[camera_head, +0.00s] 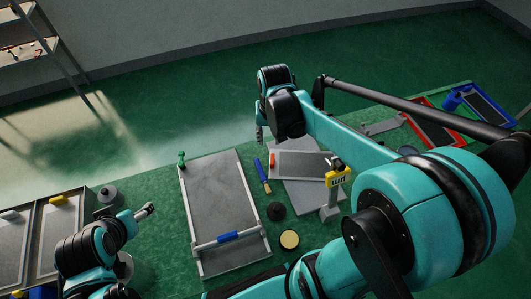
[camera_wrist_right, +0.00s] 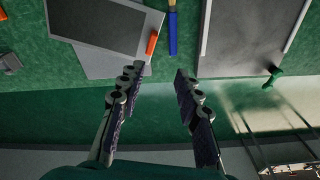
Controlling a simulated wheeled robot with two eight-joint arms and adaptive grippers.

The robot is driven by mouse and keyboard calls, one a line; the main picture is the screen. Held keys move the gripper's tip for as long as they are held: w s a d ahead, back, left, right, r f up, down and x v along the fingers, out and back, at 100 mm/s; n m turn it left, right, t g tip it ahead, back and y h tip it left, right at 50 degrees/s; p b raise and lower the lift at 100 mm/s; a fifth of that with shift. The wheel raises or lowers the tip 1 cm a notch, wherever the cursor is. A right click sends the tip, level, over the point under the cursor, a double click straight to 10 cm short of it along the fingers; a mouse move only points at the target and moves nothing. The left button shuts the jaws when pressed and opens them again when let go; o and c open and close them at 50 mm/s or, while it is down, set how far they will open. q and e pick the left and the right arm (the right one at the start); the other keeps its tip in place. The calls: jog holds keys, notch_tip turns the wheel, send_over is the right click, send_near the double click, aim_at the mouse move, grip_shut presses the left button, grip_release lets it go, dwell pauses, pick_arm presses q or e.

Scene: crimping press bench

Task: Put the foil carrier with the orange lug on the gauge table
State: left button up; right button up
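The foil carrier with the orange lug (camera_head: 298,165) is a flat grey plate; its orange lug (camera_head: 272,161) is at its left end. It lies over a paler grey plate (camera_head: 312,198), apparently the gauge table, beside a yellow gauge head (camera_head: 338,178) on a stand. In the wrist view the carrier (camera_wrist_right: 105,25) overlaps this plate at an angle. My right gripper (camera_head: 260,133) is up beyond the carrier's left end. Its fingers (camera_wrist_right: 157,78) are apart with nothing between them. My left gripper (camera_head: 146,211) is at the left; its finger gap is unclear.
A large grey board (camera_head: 215,195) with a green knob and blue-handled bar lies left of the carrier. A blue-handled tool (camera_head: 263,174), black knob (camera_head: 276,210) and yellow disc (camera_head: 289,239) lie nearby. A red-framed tray (camera_head: 432,125) is at right. A yellow-lugged carrier (camera_head: 52,237) is at left.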

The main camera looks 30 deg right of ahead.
jog(key=s+a+r+n+t, duration=0.4)
jog(key=s+a+t, duration=0.1)
jog(key=s, duration=0.4)
jog(key=shift+a+n+t, duration=0.3)
jog(key=shift+a+t, duration=0.1)
jog(key=shift+a, duration=0.35)
